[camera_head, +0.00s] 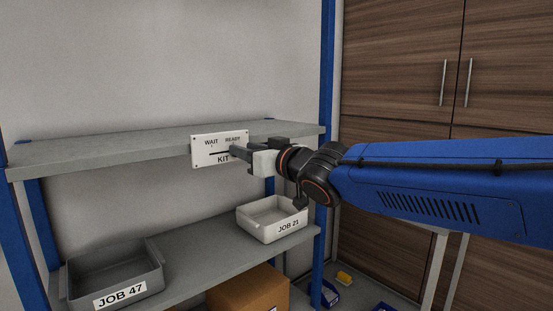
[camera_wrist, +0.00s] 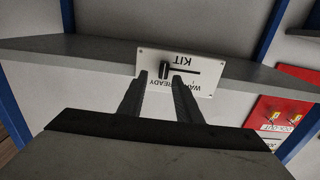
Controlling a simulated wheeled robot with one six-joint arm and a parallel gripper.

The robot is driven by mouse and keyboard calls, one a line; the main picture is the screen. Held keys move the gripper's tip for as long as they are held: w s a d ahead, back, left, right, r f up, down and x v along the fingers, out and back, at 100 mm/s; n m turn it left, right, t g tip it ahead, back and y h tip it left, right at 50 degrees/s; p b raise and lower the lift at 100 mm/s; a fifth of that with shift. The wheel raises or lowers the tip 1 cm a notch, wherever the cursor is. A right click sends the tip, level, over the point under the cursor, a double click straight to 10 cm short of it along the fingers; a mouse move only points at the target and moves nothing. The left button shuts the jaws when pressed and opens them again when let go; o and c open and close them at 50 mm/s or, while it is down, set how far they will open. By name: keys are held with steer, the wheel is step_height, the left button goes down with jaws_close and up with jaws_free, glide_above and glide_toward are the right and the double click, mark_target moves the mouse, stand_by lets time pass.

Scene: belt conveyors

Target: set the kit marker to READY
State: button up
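A white sign marked KIT (camera_head: 203,158), with WAIT on the left and READY on the right, is fixed to the upper shelf's front edge. The wrist view shows this sign (camera_wrist: 207,78) upside down. Its dark marker knob (camera_wrist: 164,68) stands at the slot's left end there, which is the READY side. My gripper (camera_wrist: 160,76) is open, with the knob between its fingertips in the picture and gaps at both sides. I cannot tell how deep the fingers reach. In the head view my gripper (camera_head: 236,152) covers the sign's right part and hides the knob.
The upper shelf (camera_head: 110,147) runs behind the sign. Below, a grey JOB 47 bin (camera_head: 152,279) and a pale JOB 21 bin (camera_head: 258,232) stand on the lower shelf. A cardboard box (camera_head: 250,293) is beneath. A red panel (camera_wrist: 285,118) shows at right in the wrist view.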

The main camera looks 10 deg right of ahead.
steer(key=v, duration=1.5)
steer(key=shift+s+d, duration=0.3)
steer(key=d+f+m+g+h, duration=0.2)
steer(key=d+f+m+h, duration=0.7)
steer(key=d+f, duration=0.85)
steer(key=s+d+f+n+g+h, duration=0.1)
steer(key=s+d+f+n+g, duration=0.1)
steer(key=s+f+g, duration=0.6)
steer(key=s+f, duration=0.7)
steer(key=f, duration=0.1)
steer(key=shift+s+f, duration=0.25)
steer(key=shift+s, duration=0.15)
steer(key=shift+d, duration=0.15)
